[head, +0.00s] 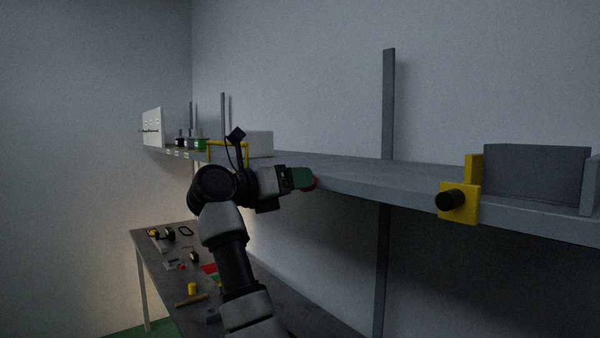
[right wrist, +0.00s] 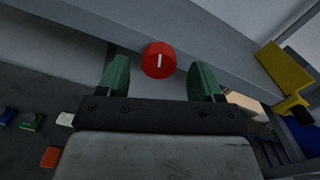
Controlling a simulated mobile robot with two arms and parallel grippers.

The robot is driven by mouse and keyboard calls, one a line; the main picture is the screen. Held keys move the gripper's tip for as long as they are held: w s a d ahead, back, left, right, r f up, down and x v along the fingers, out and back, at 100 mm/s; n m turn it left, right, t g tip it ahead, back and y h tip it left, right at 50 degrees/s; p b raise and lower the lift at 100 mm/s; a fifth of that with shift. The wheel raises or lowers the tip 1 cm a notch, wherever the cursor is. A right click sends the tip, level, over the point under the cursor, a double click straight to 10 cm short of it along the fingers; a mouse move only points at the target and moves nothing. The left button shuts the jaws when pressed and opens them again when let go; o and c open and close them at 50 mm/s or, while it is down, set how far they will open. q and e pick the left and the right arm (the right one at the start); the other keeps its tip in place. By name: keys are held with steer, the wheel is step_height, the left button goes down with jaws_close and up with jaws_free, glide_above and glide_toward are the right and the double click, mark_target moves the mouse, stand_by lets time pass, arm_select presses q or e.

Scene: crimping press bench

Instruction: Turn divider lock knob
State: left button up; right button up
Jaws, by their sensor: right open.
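A round red knob (right wrist: 158,60) with a white pointer line sits on the front edge of the grey shelf in the right wrist view. In the head view only a red sliver (head: 312,183) of it shows past my right gripper (head: 301,179). My right gripper, with green fingers (right wrist: 160,76), is open and empty. The knob appears in the gap between its fingertips, with space on both sides; I cannot tell how deep it is between them. The white line looks nearly upright in the wrist picture. My left gripper is not in view.
A yellow bracket (head: 460,203) with a black knob (head: 450,201) is on the shelf edge at right, by a grey panel (head: 535,175). A yellow frame (head: 228,143) and white box (head: 258,144) stand on the shelf's far end. A cluttered bench (head: 215,318) lies below.

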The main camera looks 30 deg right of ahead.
steer(key=shift+w+d, duration=0.15)
steer(key=shift+d, duration=0.85)
steer(key=c, duration=0.9)
